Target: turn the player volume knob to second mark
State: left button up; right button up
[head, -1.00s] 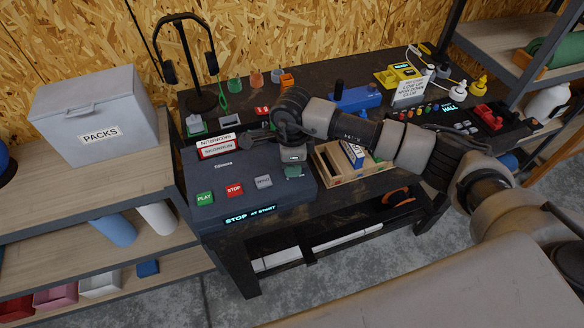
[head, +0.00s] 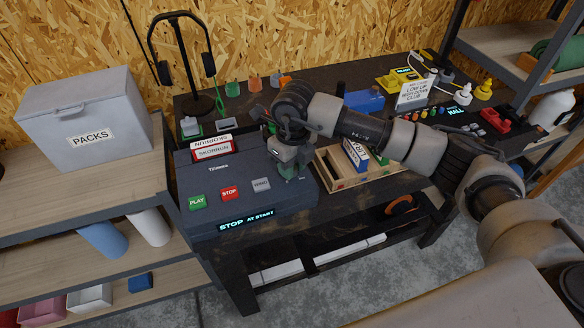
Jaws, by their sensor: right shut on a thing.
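The player (head: 225,185) is a dark blue-grey box at the front left of the bench. It has a green PLAY button (head: 197,202), a red STOP button (head: 229,193) and a grey button (head: 261,185). A lit strip on its front (head: 246,220) reads "STOP AT START". My right gripper (head: 287,167) points down at the right end of the player's top and is shut on the dark green volume knob (head: 290,174). The gripper hides most of the knob, and I cannot make out its marks or pointer. My left gripper is not in view.
Cassette-like cases (head: 212,149) stand behind the player's buttons. A wooden tray (head: 340,180) with boxes sits just right of the player. A headphone stand (head: 200,104) is behind. A shelf with a PACKS box (head: 85,130) is on the left.

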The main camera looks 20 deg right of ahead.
jog(key=shift+m, duration=0.7)
jog(key=shift+r+b, duration=0.1)
jog(key=shift+b, duration=0.2)
jog(key=o, duration=0.9)
jog(key=r+b, duration=0.1)
jog(key=r, duration=0.4)
jog(key=r+b, duration=0.1)
jog(key=r, duration=0.4)
jog(key=shift+w+d+r, duration=0.1)
jog(key=shift+d+r, duration=0.1)
jog(key=shift+r, duration=0.15)
